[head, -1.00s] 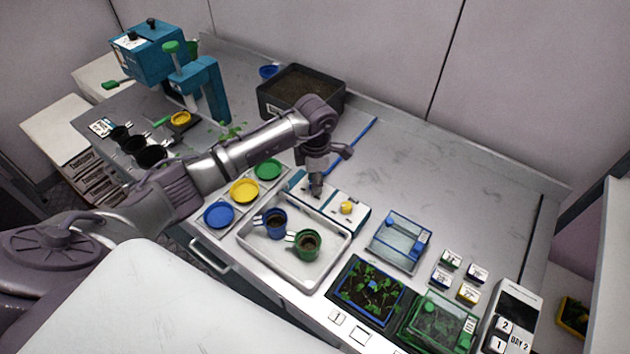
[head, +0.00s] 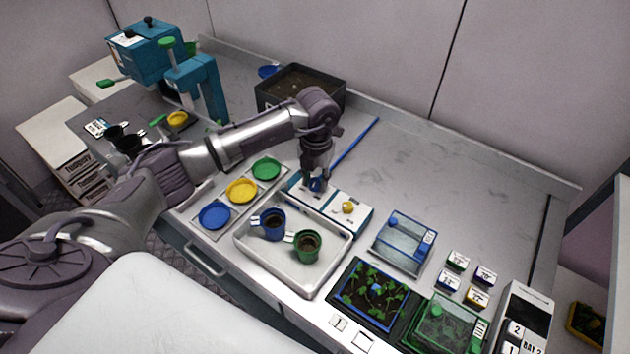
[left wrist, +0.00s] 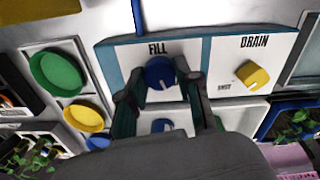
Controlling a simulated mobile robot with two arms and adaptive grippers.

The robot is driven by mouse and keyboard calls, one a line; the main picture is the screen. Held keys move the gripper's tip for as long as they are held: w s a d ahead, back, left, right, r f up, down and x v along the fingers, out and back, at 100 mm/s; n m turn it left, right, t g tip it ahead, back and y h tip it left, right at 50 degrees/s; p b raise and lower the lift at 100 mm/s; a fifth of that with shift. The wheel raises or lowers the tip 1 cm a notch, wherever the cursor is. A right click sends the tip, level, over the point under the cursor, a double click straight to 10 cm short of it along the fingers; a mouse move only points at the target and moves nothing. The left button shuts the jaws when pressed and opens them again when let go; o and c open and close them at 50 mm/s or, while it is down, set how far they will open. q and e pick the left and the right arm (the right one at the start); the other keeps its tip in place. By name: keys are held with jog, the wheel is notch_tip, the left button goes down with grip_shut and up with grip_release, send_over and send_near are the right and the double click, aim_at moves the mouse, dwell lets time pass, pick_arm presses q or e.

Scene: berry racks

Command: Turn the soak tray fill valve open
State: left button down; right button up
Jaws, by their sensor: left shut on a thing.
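The fill valve is a round blue knob (left wrist: 160,74) below the word FILL on a white and blue panel (left wrist: 208,55). My left gripper (left wrist: 161,88) points down at the panel, with one finger on each side of the knob, and is shut on it. In the head view the left gripper (head: 316,183) is over the left part of the panel and mostly hides the blue knob. The soak tray (head: 287,272) is a pale tray in front of the panel, holding a blue cup (head: 272,226) and a green cup (head: 307,245). My right gripper is not in view.
A yellow drain knob (head: 348,207) sits to the right on the same panel. Blue, yellow and green dishes (head: 241,190) stand left of the tray. A dark soil bin (head: 299,88) is behind the arm. A clear blue-edged box (head: 402,246) stands to the right.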

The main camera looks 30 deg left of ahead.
aim_at(316, 182)
pick_arm(q)
jog(key=n, duration=0.4)
jog(key=shift+n+b, duration=0.4)
dwell(0.4)
jog(key=c, duration=0.8)
grip_release()
notch_tip(316, 182, up, 12)
jog(key=shift+w+d+r, duration=0.1)
